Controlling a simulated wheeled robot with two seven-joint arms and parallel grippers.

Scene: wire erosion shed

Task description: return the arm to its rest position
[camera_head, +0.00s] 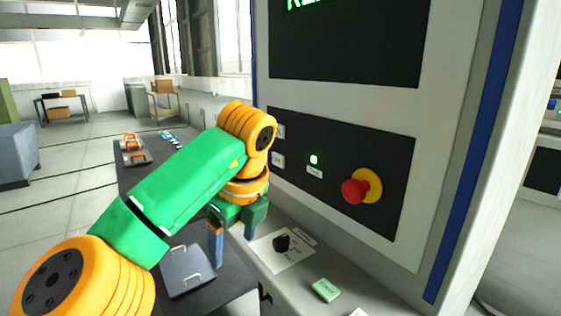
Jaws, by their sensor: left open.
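My left arm, green with orange joints, comes in from the lower left and reaches toward the machine's control panel (335,225). My left gripper (232,236) points down with its two fingers apart. It is empty, over the gap between the dark bench and the machine's ledge. My right gripper does not show.
The panel carries a red emergency knob on a yellow base (357,190) and a lit green lamp (314,159). A grey plate with handles (187,270) lies on the bench.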

